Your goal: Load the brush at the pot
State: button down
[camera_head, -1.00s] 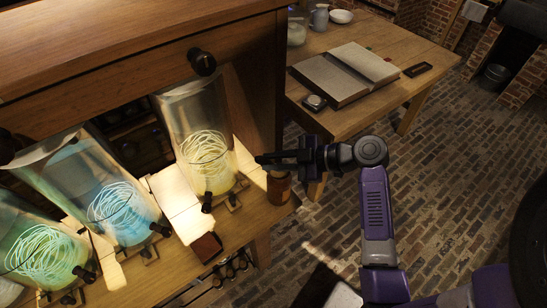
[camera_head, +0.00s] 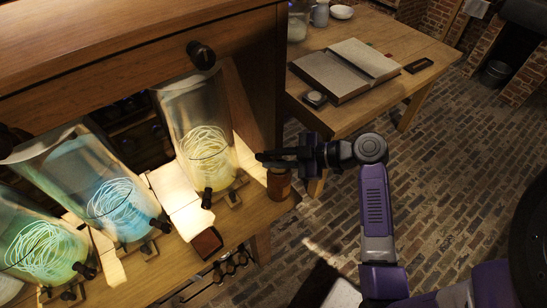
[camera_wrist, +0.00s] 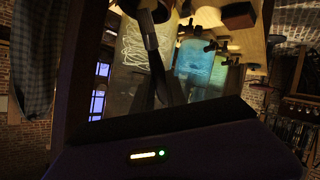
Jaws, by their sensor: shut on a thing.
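The pot is a small brown jar (camera_head: 279,186) at the right end of the wooden bench. My gripper (camera_head: 268,157) is directly above it, level, with its fingers pointing left over the pot's mouth. In the wrist view, a slim brush (camera_wrist: 149,36) runs from my dark fingers up to a round dark shape at the top edge, which looks like the pot. My gripper is shut on the brush. In the head view the brush is hidden, so I cannot tell there how deep its tip sits in the pot.
Several glass jars with glowing coils stand left of the pot, the nearest one yellow (camera_head: 207,150). A small brown block (camera_head: 206,243) lies on the bench front. A table (camera_head: 400,90) with an open book (camera_head: 345,70) stands behind right. The brick floor (camera_head: 450,170) is clear.

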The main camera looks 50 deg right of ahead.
jog(key=shift+f+b, duration=0.8)
jog(key=shift+b, duration=0.2)
dwell(2.2)
jog(key=shift+r, duration=0.1)
notch_tip(320, 180, up, 7)
jog(key=p, duration=0.4)
dwell(0.5)
dwell(0.6)
